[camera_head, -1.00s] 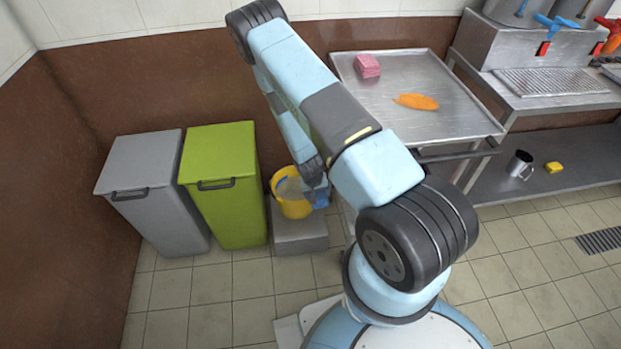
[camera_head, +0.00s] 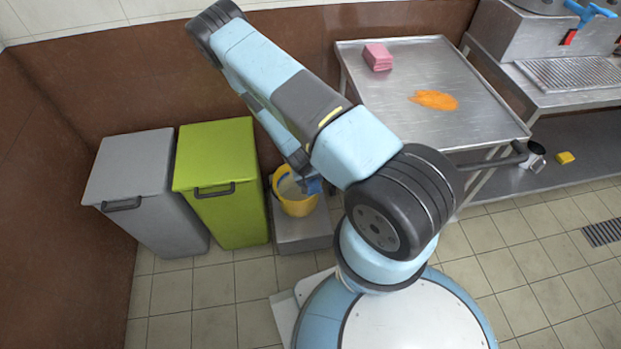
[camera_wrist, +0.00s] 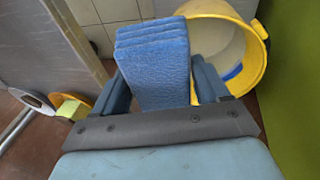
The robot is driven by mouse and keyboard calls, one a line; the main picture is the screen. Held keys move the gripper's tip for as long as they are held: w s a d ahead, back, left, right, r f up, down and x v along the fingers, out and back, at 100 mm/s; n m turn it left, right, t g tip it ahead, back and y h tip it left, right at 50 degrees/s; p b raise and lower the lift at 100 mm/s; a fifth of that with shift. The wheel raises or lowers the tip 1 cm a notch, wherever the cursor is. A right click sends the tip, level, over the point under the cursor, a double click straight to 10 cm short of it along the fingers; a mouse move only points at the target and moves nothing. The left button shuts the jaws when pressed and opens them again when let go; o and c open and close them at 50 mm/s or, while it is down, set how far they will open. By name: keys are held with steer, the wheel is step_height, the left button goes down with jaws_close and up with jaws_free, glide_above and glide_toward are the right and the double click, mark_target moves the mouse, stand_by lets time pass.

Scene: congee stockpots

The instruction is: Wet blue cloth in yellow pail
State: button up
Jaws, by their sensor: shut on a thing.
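The blue cloth (camera_wrist: 153,65) is a thick folded block. My gripper (camera_wrist: 165,85) is shut on it, one finger on each side, in the wrist view. The yellow pail (camera_wrist: 262,60) stands behind and right of the cloth there, with pale liquid (camera_wrist: 218,45) inside and a small blue patch by its inner wall. In the head view the pail (camera_head: 298,208) sits on a low grey block (camera_head: 303,238). The cloth (camera_head: 314,187) shows at its upper right rim; I cannot tell if they touch. My arm partly hides the gripper there.
A green bin (camera_head: 220,190) and a grey bin (camera_head: 140,190) stand left of the pail. A steel cart (camera_head: 400,85) holds pink folded cloths (camera_head: 378,57) and an orange spill (camera_head: 435,100). A yellow sponge (camera_head: 565,157) and a mug (camera_head: 534,155) lie on the low shelf at right.

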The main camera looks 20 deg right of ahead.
steer(key=shift+w+d+f, duration=0.2)
steer(key=shift+w+f, duration=0.05)
steer(key=shift+w, duration=0.25)
steer(key=shift+w+a+f, duration=0.15)
steer(key=shift+w+f, duration=0.05)
steer(key=shift+w, duration=0.35)
steer(key=w+a+f, duration=0.3)
steer(key=w, duration=0.4)
step_height(320, 180, down, 13)
steer(key=shift+s, duration=0.25)
stand_by(0.6)
steer(key=shift+r, duration=0.1)
stand_by(1.2)
step_height(320, 180, up, 15)
stand_by(1.9)
